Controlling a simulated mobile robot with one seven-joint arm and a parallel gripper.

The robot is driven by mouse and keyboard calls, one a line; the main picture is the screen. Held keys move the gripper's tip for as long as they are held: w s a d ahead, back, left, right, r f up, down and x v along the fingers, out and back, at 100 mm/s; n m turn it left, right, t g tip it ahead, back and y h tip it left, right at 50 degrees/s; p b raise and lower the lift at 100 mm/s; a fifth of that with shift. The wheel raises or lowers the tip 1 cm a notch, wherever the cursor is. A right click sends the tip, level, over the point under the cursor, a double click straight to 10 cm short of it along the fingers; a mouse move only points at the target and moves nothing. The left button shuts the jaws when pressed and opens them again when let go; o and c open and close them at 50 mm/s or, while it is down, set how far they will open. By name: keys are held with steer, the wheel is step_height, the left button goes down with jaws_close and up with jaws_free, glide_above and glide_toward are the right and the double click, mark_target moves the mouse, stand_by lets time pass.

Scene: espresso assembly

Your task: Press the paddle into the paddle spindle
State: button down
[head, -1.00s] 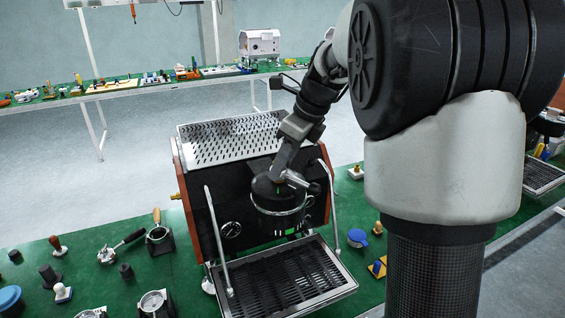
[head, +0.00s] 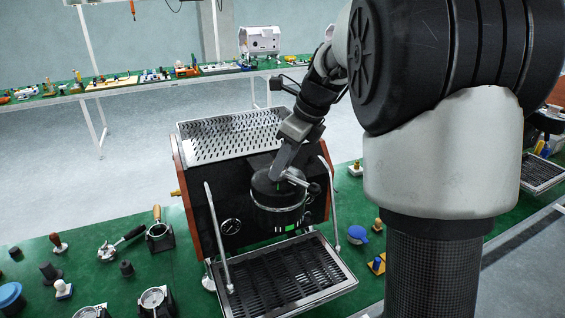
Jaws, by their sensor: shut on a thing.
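The espresso machine (head: 255,210) stands on the green table, with its round black group head (head: 276,208) at the front. My gripper (head: 283,179) points down at the top of the group head. It is shut on the paddle (head: 300,182), a small bar with a dark end that sticks out to the right over the group head's top. The paddle spindle is hidden beneath my gripper and the paddle. I cannot tell whether the paddle is fully seated on it or just above it.
Steam wands (head: 217,235) flank the group head, and a slatted drip tray (head: 282,278) lies below. Portafilters (head: 122,243), tampers and other small parts lie on the green table at left. A blue-lidded item (head: 357,234) sits at right.

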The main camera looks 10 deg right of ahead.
steer(key=shift+f, duration=0.1)
stand_by(0.3)
steer(key=c, duration=1.2)
jaws_free()
steer(key=shift+p+v, duration=2.85)
steer(key=shift+v, duration=0.25)
